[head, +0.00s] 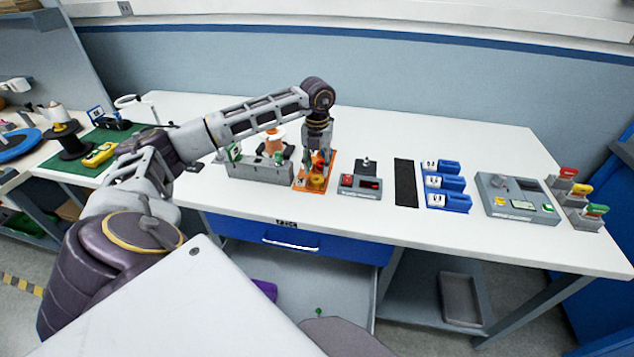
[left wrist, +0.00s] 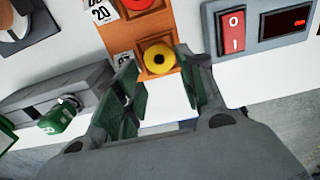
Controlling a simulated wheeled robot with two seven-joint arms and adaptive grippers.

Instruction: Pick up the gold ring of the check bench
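The gold ring (head: 317,181) is a yellow ring with a dark centre, on the front part of an orange tray (head: 301,184). In the left wrist view the ring (left wrist: 158,60) lies just ahead of my fingertips, roughly between them. My left gripper (head: 318,153) is over the tray, pointing down. Its green-padded fingers (left wrist: 160,78) are apart with nothing between them in the left wrist view. I cannot tell the exact height left above the ring. A red piece (left wrist: 138,4) sits behind the ring on the same tray. My right gripper is not in view.
A grey fixture with a green knob (left wrist: 58,120) stands left of the tray. A box with a red switch (left wrist: 232,32) and display stands close on the right. Blue labelled holders (head: 445,186) and a grey meter (head: 515,198) are farther right. The bench's back is clear.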

